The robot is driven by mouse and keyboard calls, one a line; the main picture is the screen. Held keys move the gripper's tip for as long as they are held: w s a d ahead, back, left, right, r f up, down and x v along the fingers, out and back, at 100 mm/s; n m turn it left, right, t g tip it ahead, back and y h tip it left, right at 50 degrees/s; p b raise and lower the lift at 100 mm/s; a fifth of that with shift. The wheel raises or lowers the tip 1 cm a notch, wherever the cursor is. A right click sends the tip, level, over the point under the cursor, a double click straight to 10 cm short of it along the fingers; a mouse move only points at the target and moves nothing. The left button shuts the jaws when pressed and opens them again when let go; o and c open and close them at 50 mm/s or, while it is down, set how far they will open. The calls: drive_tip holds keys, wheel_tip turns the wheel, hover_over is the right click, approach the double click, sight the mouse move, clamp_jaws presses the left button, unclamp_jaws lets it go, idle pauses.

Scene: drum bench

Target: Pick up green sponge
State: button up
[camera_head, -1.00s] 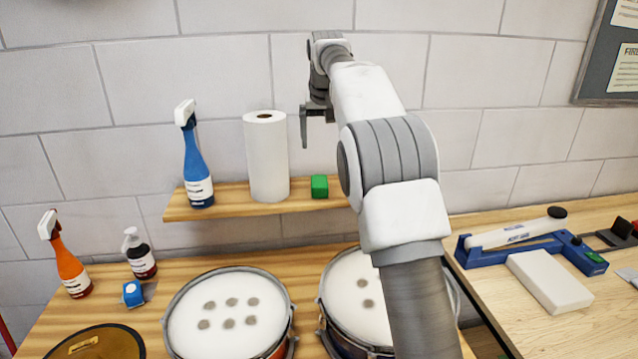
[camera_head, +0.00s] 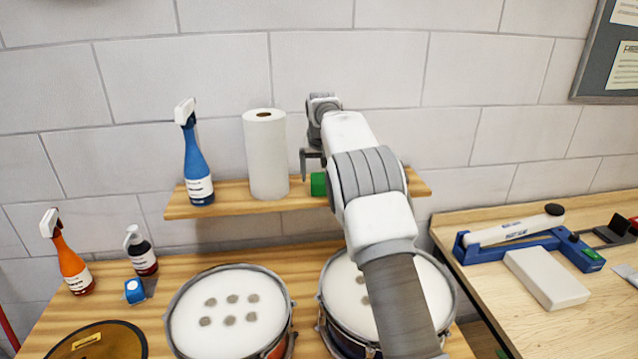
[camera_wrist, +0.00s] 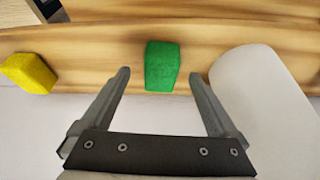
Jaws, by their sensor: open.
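The green sponge (camera_head: 318,184) sits on the wooden wall shelf (camera_head: 228,201), right of the paper towel roll, partly covered by my arm. In the wrist view the green sponge (camera_wrist: 162,66) lies between and just beyond my fingertips, with clear space on both sides. My gripper (camera_wrist: 158,76) is open and empty. In the head view my gripper (camera_head: 312,165) hangs just above and in front of the sponge, with one finger visible on its left.
The white paper towel roll (camera_head: 266,155) stands close beside the sponge and near one finger in the wrist view (camera_wrist: 262,110). A yellow block (camera_wrist: 28,73) lies on the other side. A blue spray bottle (camera_head: 197,165) stands farther left. Two drums (camera_head: 228,312) are below.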

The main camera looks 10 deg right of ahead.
sight(319, 179)
drive_tip(key=shift+p+x, duration=0.35)
drive_tip(key=shift+x, duration=1.5)
drive_tip(key=shift+w+a+r, duration=0.1)
drive_tip(key=c, duration=1.3)
